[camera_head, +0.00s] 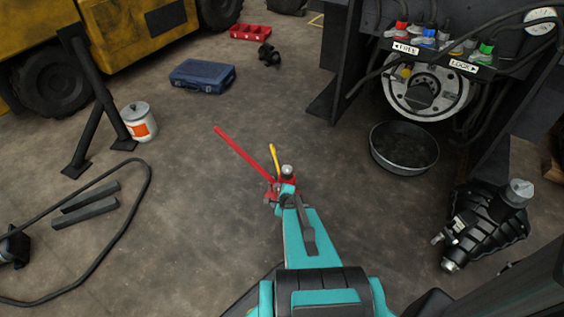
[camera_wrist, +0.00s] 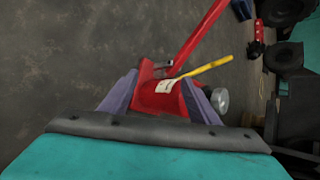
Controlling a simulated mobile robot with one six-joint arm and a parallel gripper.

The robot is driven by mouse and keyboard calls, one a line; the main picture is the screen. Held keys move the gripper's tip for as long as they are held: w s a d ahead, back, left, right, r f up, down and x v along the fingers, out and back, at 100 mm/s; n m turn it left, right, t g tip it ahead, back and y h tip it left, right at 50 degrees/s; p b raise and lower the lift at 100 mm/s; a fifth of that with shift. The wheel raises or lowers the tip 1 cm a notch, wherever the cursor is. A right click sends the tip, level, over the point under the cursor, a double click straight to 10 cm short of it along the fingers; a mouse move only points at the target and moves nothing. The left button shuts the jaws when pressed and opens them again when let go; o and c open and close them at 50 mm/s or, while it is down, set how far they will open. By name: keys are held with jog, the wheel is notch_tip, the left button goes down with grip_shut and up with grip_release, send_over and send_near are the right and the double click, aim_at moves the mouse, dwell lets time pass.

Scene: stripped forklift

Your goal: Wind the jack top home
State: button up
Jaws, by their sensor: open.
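The red jack (camera_head: 272,190) stands on the floor at the centre of the head view, with a long red handle (camera_head: 243,150) slanting up to the left and a yellow lever (camera_head: 274,157). Its round silver top (camera_head: 288,170) shows just beyond my gripper (camera_head: 285,191). In the wrist view, my gripper (camera_wrist: 162,92) is open, its two purple-grey fingers either side of the red jack body (camera_wrist: 160,97). The silver round part (camera_wrist: 220,99) is just right of the right finger. Whether the fingers touch the jack cannot be told. My arm hides the jack's near side.
A black pan (camera_head: 404,150) sits below the forklift hub. A black gearbox-like unit (camera_head: 487,225) lies at right. A blue case (camera_head: 202,76), white canister (camera_head: 139,122), black stand (camera_head: 103,105) and loose hose (camera_head: 125,230) are on the left. Floor left of the jack is clear.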

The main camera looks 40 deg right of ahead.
jog(key=s+d+r+n+t+h+b, duration=0.1)
jog(key=s+d+r+n+h+b, duration=0.1)
jog(key=d+r+n+h, duration=0.45)
jog(key=s+d+r+n+t+h+b, duration=0.1)
jog(key=s+d+r+n+t+h, duration=0.15)
jog(key=d+n, duration=0.7)
jog(key=a+f+n+t+y+b, duration=0.4)
jog(key=n+y+b, duration=0.4)
jog(key=n+y, duration=0.2)
jog(key=shift+s+a+f+n+t, duration=0.4)
jog(key=shift+a+n+t, duration=0.35)
jog(key=shift+a, duration=0.25)
